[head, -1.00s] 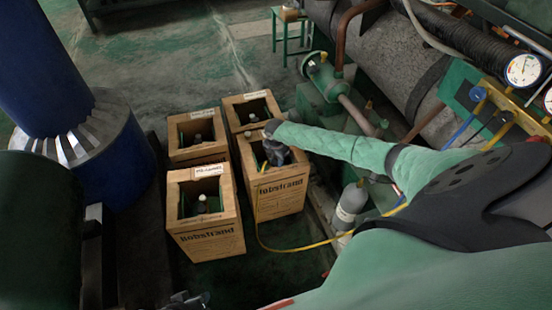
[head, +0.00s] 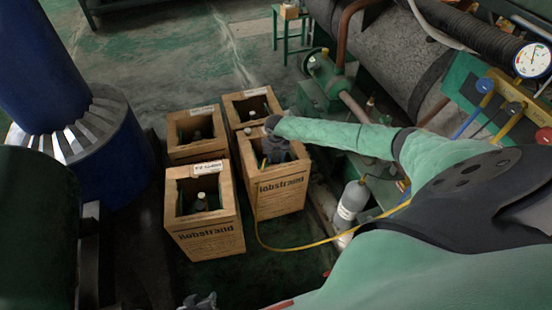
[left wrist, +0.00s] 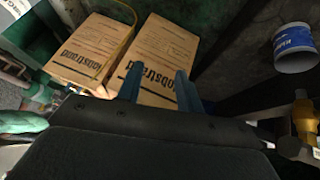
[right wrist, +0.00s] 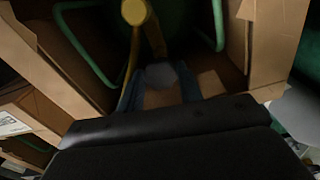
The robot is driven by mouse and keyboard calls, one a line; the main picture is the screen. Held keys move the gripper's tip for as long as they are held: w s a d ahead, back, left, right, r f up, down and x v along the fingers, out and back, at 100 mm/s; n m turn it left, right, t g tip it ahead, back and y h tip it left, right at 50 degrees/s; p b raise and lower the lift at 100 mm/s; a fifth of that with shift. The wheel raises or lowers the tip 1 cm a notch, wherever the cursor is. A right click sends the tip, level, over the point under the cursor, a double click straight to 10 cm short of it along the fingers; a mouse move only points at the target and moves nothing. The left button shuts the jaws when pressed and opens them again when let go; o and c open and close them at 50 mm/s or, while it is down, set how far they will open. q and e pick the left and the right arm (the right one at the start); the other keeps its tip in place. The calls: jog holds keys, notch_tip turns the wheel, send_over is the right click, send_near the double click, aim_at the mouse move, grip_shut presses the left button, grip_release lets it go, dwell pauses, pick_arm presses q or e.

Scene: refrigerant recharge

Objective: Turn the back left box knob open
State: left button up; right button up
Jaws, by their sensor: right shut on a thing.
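The back left box (head: 185,153) is an open cardboard box with a dark bottle top (head: 197,135) inside; its knob is too small to make out. My right gripper (head: 272,155) reaches down into the front right box (head: 280,190). In the right wrist view my right gripper (right wrist: 160,88) is shut on a round grey part (right wrist: 161,74), below a yellow fitting (right wrist: 134,12) with a yellow hose. My left gripper (head: 198,302) is at the bottom edge, well in front of the boxes. In the left wrist view its fingers (left wrist: 158,80) are apart and empty.
The front left box (head: 207,235) and back right box (head: 240,101) stand close by. A yellow hose (head: 300,247) loops over the floor past a grey cylinder (head: 350,203). A blue column (head: 110,135) stands left, machinery and a gauge (head: 533,60) right.

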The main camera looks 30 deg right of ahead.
aim_at(276, 159)
pick_arm(q)
jog(key=shift+f, duration=0.9)
pick_arm(e)
jog(key=shift+n, duration=0.7)
jog(key=o, duration=1)
jog(key=shift+r, duration=0.35)
notch_tip(276, 159, up, 7)
jog(key=shift+b, duration=0.3)
pick_arm(q)
jog(key=shift+f, duration=0.8)
